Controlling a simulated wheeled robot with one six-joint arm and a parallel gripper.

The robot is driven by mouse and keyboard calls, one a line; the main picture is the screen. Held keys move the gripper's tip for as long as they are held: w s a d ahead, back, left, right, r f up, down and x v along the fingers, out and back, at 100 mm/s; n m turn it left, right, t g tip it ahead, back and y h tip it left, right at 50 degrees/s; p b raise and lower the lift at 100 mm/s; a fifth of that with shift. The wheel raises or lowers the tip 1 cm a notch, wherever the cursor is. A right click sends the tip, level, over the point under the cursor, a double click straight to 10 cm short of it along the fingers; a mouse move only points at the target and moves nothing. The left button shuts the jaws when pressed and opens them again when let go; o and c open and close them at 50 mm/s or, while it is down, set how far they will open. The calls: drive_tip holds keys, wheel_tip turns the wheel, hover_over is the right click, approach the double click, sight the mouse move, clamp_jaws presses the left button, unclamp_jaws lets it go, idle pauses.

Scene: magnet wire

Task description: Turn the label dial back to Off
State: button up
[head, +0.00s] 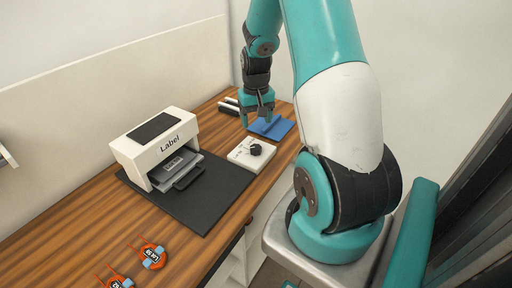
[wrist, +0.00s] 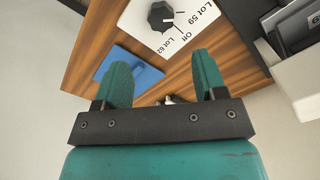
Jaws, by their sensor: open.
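The label dial is a black round knob (head: 256,150) on a white plate (head: 240,153), right of the label printer. In the wrist view the knob (wrist: 161,16) is at the top, and its plate (wrist: 140,22) is printed Off, Lot 59 and Lot 62. A pale mark on the knob seems to face the Lot 59 side, but it is too small to be sure. My gripper (head: 258,120) is beyond the dial, above a blue pad. In the wrist view my gripper (wrist: 163,75) has its fingers wide apart, with no dial between them.
The blue pad (head: 279,127) lies at the bench's far end. The Label printer (head: 155,140) stands on a dark mat (head: 222,185). Orange-ringed items with lot tags (head: 150,256) lie at the near edge. Dark and white pieces (head: 228,108) lie near the wall.

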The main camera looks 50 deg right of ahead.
sight(256, 147)
wheel_tip(256, 147, down, 11)
drive_tip(key=shift+f, duration=0.1)
idle(0.3)
drive_tip(key=c, duration=0.9)
